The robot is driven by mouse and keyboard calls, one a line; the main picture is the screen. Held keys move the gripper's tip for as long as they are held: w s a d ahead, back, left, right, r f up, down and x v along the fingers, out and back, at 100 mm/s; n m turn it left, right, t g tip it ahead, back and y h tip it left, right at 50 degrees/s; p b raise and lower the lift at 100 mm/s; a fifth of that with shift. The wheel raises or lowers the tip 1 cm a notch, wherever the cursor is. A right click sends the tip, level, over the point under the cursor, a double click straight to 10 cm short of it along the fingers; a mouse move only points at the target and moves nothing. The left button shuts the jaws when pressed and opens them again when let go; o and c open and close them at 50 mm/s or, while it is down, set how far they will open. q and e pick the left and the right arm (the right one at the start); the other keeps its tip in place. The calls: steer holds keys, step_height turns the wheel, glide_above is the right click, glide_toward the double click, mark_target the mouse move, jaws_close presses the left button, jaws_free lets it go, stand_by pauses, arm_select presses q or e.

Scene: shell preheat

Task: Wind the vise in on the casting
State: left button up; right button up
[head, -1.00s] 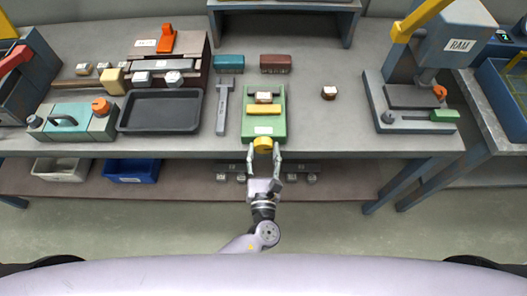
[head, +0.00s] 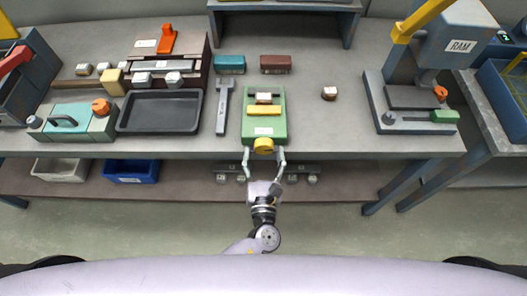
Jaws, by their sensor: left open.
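The green vise (head: 278,130) stands at the front edge of the bench, with a yellow jaw bar (head: 263,110) across it and a round yellow knob (head: 263,145) at its front. My right gripper is not in view.
A grey wrench-like tool (head: 223,108) lies left of the vise, beside a dark tray (head: 160,112). Teal (head: 230,64) and brown (head: 275,64) blocks lie behind.

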arm_select(q)
steer(key=s, duration=1.1)
steer(key=s+a+f+n+g+y, duration=0.15)
steer(key=a+f+n+g, duration=0.3)
steer(key=f, duration=0.45)
steer(key=s+a+f+n+g, duration=0.3)
steer(key=a+f, duration=0.2)
steer(key=f, duration=0.5)
steer(key=s+a+f+n+g+y, duration=0.1)
steer(key=s+a+f+n+g, duration=0.25)
steer(key=f, duration=0.55)
steer(key=s+a+f+n+g, duration=0.2)
steer(key=s+a+f+n, duration=0.1)
steer(key=n, duration=0.5)
steer(key=s+a+f+n+g+h, duration=0.1)
steer(key=s+a+f+n, duration=0.3)
steer(key=s+n, duration=0.4)
steer(key=s+a+f+n+g+h, duration=0.1)
steer(key=s+a+f+n+g, duration=0.2)
steer(key=s+f+n, duration=0.2)
steer(key=s+n, duration=0.1)
steer(key=n, duration=0.2)
steer(key=shift+a+f, duration=0.2)
steer(key=shift+f, duration=0.05)
